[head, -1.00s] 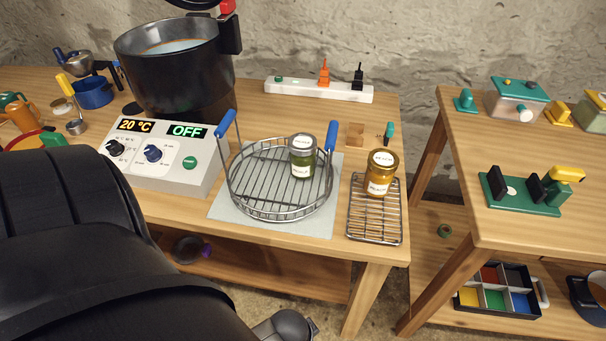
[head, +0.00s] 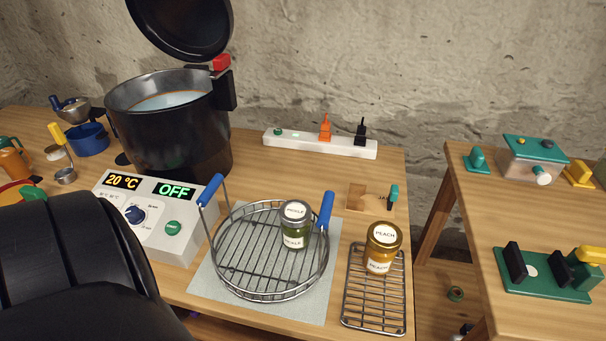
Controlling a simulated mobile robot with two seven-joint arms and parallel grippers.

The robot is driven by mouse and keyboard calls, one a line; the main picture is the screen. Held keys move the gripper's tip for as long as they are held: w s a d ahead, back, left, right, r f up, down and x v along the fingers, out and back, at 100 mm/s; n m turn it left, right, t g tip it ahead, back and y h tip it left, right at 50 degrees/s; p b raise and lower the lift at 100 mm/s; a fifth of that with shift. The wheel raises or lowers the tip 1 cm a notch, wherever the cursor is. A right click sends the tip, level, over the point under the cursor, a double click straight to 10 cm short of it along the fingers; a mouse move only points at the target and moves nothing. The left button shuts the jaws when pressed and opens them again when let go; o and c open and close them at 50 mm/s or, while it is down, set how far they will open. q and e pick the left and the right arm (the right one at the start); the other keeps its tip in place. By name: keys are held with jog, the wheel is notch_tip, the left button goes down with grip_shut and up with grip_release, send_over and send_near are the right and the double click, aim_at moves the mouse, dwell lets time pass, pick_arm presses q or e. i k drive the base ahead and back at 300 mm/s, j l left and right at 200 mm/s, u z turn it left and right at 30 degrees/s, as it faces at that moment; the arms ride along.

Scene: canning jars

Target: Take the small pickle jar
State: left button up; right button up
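The small pickle jar (head: 296,226) has a silver lid, a white label and green contents. It stands upright inside the round wire basket (head: 228,284), towards its right side near the right blue handle. The basket rests on a grey mat (head: 328,270) on the wooden table. Neither of my grippers is in the head view. A large black part of my own arm or body covers the lower left.
A peach jar (head: 381,250) stands on a wire rack (head: 400,302) right of the basket. A control box (head: 178,248) reading 20 °C and OFF is at left. A black pot (head: 170,125) with raised lid (head: 180,20) stands behind. A power strip (head: 300,144) lies at the back.

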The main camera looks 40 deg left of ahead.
aim_at(294, 215)
jog(key=i+u, duration=0.1)
jog(key=u, duration=1.45)
jog(key=j+z, duration=0.25)
jog(key=j, duration=0.15)
jog(key=j+z, duration=0.3)
jog(key=j, duration=0.1)
